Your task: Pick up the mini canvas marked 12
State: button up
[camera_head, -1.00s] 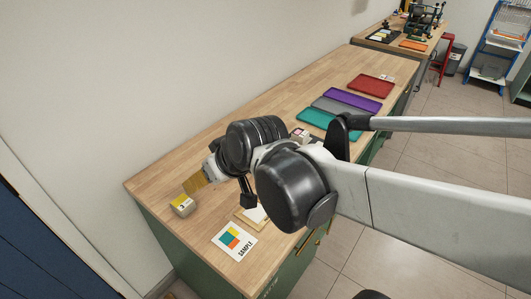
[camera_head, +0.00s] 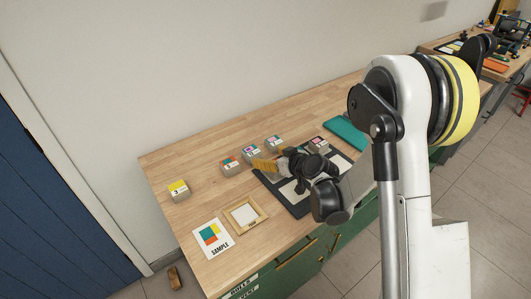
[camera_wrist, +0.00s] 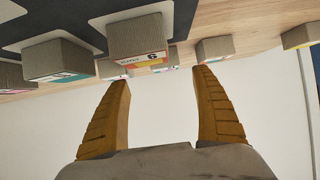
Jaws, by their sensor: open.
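Several small block-like mini canvases stand on the wooden bench; I cannot read a 12 on any. In the head view, one with a red label (camera_head: 230,166), two behind it (camera_head: 252,153) (camera_head: 274,143) and one at the mat's far right (camera_head: 318,146) show. A yellow-topped one (camera_head: 178,190) marked 3 is at the left. My gripper (camera_head: 258,165), with gold fingers, is open and empty near the red-labelled one. In the upside-down wrist view, a canvas (camera_wrist: 138,36) with a figure like 6 or 9 is beyond the open fingers (camera_wrist: 162,75).
A dark mat (camera_head: 294,208) lies under my gripper, partly hidden by it. A wooden frame (camera_head: 234,221) and a SAMPLE card (camera_head: 203,246) lie at the front. A teal tray (camera_head: 346,133) is at the right. The wall runs behind the bench; bare wood lies at its back left.

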aim_at(254, 153)
jog(key=b+x, duration=0.1)
jog(key=x, duration=0.4)
jog(key=shift+a, duration=0.3)
jog(key=b+x, duration=0.1)
jog(key=x, duration=0.1)
jog(key=b+x, duration=0.1)
jog(key=x, duration=0.2)
jog(key=shift+a, duration=0.4)
jog(key=shift+r, duration=0.15)
jog(key=shift+c, duration=0.5)
jog(key=c, duration=1.1)
